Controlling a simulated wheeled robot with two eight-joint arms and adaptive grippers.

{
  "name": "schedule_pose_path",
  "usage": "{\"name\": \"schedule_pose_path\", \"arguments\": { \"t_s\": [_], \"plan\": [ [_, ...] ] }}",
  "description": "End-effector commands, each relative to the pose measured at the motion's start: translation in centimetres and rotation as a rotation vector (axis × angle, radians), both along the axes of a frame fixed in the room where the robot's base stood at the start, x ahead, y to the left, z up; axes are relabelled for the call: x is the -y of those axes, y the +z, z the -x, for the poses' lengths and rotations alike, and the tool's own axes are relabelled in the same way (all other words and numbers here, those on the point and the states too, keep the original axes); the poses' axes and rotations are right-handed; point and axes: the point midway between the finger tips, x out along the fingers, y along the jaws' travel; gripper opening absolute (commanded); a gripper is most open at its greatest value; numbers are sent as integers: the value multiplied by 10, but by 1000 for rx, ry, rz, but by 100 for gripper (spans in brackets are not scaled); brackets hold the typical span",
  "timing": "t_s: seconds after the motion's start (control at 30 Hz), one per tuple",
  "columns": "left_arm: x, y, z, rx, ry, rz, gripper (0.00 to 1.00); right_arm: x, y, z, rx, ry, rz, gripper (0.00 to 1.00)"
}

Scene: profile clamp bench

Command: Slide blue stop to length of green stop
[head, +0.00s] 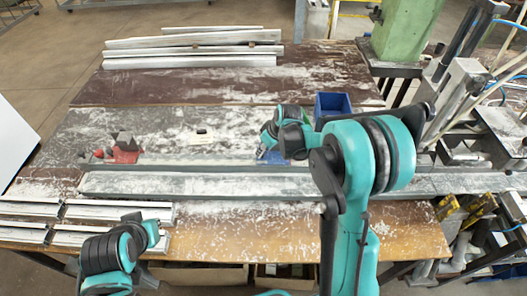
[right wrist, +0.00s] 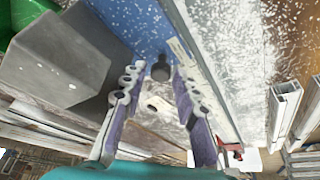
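The blue stop (head: 272,157) sits at the rail behind the long grey beam, mostly hidden under my right wrist. In the right wrist view it is the blue surface (right wrist: 135,25) with a dark knob (right wrist: 161,71). My right gripper (right wrist: 158,75) is open, its two fingers on either side of the knob with gaps visible. A green part (right wrist: 22,28), perhaps the green stop, shows at that view's top left corner; I cannot make out the green stop in the head view. My left gripper is at the lower left of the head view, its fingers not clear.
A red stop (head: 125,155) with a dark block stands left along the rail. A grey metal block (right wrist: 65,68) is close beside my right gripper. A blue bin (head: 333,103) stands behind. Metal profiles (head: 190,62) lie at the back and front left; machinery stands right.

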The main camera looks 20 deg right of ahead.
Motion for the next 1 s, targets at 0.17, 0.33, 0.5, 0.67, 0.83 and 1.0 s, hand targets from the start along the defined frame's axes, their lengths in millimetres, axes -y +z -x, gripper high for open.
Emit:
{"name": "schedule_pose_path", "arguments": {
  "t_s": [0.17,0.33,0.5,0.67,0.83,1.0],
  "plan": [
    [0,-1,0,0,0,0,0,-2,-7,-3,0,0,0,30],
    [0,-1,0,0,0,0,0,-2,-7,-2,0,0,0,30],
    [0,-1,0,0,0,0,0,-2,-6,-2,0,0,0,0],
    [0,-1,0,0,0,0,0,-3,-6,-3,0,0,0,0],
    [0,-6,0,0,0,0,0,-33,-8,-11,0,6,-1,0],
    [0,-11,0,0,0,0,0,-74,-8,-23,0,6,-1,0]
  ]
}}
